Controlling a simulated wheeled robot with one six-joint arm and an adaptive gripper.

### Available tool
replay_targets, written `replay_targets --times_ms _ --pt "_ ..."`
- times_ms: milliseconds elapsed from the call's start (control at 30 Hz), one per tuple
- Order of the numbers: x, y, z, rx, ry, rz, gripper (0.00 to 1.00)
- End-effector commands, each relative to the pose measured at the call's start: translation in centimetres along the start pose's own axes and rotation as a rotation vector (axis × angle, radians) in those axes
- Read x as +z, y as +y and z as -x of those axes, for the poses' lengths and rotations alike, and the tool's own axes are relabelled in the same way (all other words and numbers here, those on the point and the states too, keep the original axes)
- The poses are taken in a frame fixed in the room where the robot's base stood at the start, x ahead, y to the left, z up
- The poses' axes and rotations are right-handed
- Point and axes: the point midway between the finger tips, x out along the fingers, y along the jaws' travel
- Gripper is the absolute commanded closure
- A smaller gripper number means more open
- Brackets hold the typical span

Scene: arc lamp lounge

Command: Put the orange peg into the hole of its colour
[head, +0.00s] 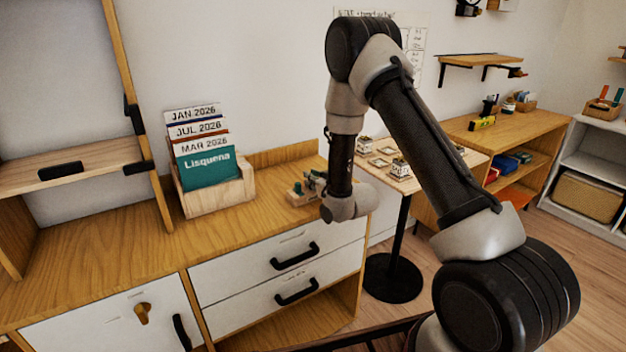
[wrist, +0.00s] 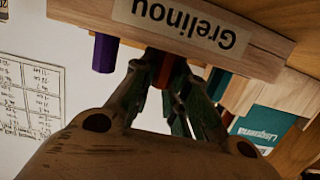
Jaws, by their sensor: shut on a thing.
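The orange peg (wrist: 165,70) shows in the wrist view, which looks upside down. My gripper (wrist: 163,76) has its dark green fingers shut on it. The peg is at a wooden block (wrist: 80,12) labelled "Grelinou"; I cannot tell whether its end is inside a hole. A purple peg (wrist: 104,53) and a teal peg (wrist: 215,84) stand on either side of it. In the head view the block (head: 296,199) is on the cabinet top, near its right end, with my gripper (head: 311,184) at it. The holes are hidden.
A wooden box of cards (head: 217,197) stands left of the block on the cabinet (head: 110,255). An upright shelf frame (head: 145,130) is further left. A small round-based table (head: 391,278) with several small items stands right. The cabinet top in front of the box is clear.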

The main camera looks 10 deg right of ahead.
Motion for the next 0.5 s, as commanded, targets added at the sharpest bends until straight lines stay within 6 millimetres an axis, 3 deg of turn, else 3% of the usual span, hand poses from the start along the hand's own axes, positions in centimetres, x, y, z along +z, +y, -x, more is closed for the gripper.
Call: replay_targets --times_ms 267,300,400,500 --pt "0.15 0.0 -0.04 0.0 0.0 0.0 0.98" --pt "0.21 0.0 -0.05 0.0 0.0 0.0 0.83" --pt "0.16 0.0 -0.05 0.0 0.001 0.0 0.65" --pt "0.15 0.0 -0.05 0.0 0.001 0.0 0.63"
